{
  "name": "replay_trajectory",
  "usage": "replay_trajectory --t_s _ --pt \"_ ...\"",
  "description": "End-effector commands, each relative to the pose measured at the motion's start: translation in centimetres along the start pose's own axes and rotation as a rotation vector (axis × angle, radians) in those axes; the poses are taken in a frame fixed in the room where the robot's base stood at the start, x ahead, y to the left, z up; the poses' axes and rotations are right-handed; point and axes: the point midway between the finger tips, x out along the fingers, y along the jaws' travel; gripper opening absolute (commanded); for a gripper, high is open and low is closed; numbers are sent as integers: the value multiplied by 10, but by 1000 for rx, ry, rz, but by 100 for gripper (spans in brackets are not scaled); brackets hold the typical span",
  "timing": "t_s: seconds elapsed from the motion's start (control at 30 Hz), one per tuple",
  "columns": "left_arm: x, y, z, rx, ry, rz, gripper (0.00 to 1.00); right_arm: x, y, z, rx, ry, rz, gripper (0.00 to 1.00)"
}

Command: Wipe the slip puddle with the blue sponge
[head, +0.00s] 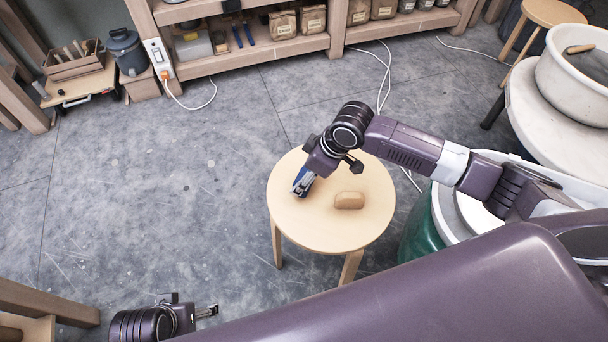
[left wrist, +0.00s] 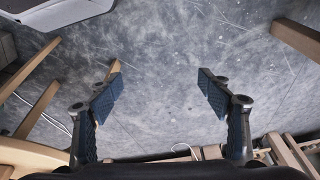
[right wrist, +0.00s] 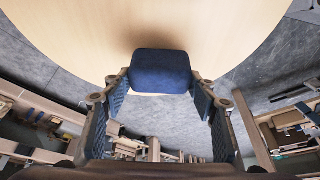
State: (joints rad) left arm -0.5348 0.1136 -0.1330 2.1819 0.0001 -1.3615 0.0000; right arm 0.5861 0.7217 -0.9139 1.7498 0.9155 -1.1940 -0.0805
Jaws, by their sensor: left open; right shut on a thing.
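The blue sponge (right wrist: 160,72) is between the fingers of my right gripper (right wrist: 160,92), which is shut on it. In the head view my right gripper (head: 301,186) points down at the left part of the round stool top (head: 320,232). A dark shadow shows on the wood beside the sponge; I cannot tell if the sponge touches the wood. No slip puddle can be made out on the stool. My left gripper (head: 207,312) is at the bottom left of the head view; in the left wrist view its fingers (left wrist: 160,84) are apart and empty above the floor.
A tan rounded block (head: 349,200) lies on the stool, right of my right gripper. A wooden shelf (head: 255,52) with bags and tools stands at the back. A white basin (head: 575,75) is at the right. The floor left of the stool is clear.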

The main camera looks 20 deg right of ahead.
Motion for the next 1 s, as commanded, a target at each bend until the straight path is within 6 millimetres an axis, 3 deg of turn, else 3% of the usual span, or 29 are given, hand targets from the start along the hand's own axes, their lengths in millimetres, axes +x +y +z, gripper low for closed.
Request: replay_trajectory --t_s 1.0 --pt "75 4 31 7 -46 7 72 -17 0 -7 0 0 0 26"
